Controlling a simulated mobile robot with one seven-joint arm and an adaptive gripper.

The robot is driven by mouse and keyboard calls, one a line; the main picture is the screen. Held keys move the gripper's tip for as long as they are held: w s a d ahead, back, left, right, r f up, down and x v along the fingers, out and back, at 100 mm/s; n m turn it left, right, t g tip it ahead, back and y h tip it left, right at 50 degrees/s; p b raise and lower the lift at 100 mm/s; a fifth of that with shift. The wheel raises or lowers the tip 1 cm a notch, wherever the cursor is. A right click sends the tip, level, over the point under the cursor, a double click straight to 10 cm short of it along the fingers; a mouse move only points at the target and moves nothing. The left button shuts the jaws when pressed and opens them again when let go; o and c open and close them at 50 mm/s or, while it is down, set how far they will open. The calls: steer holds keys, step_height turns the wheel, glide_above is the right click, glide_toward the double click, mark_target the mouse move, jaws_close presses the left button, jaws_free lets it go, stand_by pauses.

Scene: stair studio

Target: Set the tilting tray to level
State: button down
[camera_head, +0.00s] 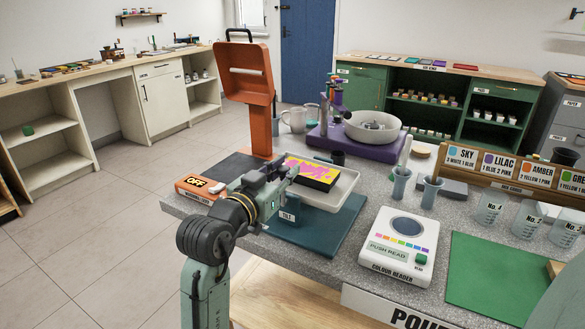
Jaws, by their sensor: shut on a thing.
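The tilting tray (342,198) is a white shallow tray on a dark teal base (322,236) marked TILT. A black panel with a yellow and pink top (312,171) lies in it. The tray looks slightly tilted, but its exact angle is hard to tell from here. My gripper (283,174) is at the tray's near left side, with its fingers shut by the tray's edge. The part between the fingers is hidden by my gripper and wrist.
An orange stand (248,86) and an orange box marked OFF (198,189) are left of the tray. A white colour reader (398,247) and grey-blue cups (401,187) stand to the right. A purple base with a bowl (372,127) is behind. The green mat (495,277) is mostly clear.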

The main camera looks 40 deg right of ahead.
steer(key=shift+w+a, duration=0.1)
steer(key=shift+w, duration=0.05)
steer(key=c, duration=1.3)
jaws_free()
steer(key=shift+c, duration=0.2)
steer(key=v, duration=1.2)
